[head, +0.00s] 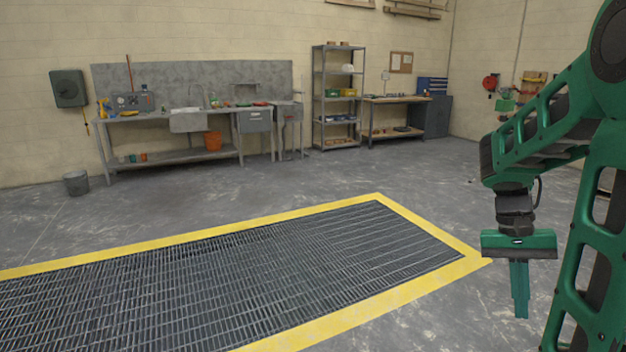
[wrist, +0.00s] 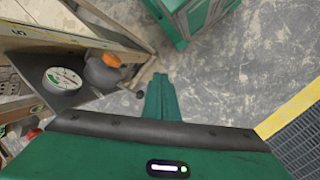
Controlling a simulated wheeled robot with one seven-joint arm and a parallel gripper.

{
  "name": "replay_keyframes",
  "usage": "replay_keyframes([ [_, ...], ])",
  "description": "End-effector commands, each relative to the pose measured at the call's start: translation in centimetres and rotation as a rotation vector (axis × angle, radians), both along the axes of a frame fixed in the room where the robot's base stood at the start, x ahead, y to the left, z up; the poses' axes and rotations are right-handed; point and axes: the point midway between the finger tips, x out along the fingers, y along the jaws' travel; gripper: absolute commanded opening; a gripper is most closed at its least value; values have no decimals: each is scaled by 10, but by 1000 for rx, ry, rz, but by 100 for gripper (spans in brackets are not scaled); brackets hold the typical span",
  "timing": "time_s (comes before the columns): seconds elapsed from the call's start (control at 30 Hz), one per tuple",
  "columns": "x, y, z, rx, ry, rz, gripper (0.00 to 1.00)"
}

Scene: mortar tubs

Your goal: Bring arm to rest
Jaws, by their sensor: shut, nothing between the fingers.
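My green arm is folded at the right of the head view, with my gripper (head: 520,290) hanging down at its end. Its fingers are shut together and hold nothing. In the wrist view my gripper (wrist: 162,98) shows as green fingers pressed together above bare grey concrete floor. Nothing touches the fingertips.
A yellow-edged floor grating (head: 440,235) lies left of my gripper. A shelf (wrist: 75,97) with a white-lidded tub (wrist: 61,79) and a grey container with an orange cap (wrist: 103,72) stands close by. A workbench (head: 150,117) and shelving rack (head: 318,98) line the far wall.

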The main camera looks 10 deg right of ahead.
Motion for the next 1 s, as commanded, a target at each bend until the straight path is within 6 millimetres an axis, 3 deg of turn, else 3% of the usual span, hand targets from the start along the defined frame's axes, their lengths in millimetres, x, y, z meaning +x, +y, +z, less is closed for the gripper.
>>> replay_keyframes([
  [0.4,-58,70,10,92,-246,179,0],
  [0.6,-77,97,7,110,-329,245,0],
  [1.0,-83,109,4,115,-358,273,0],
])
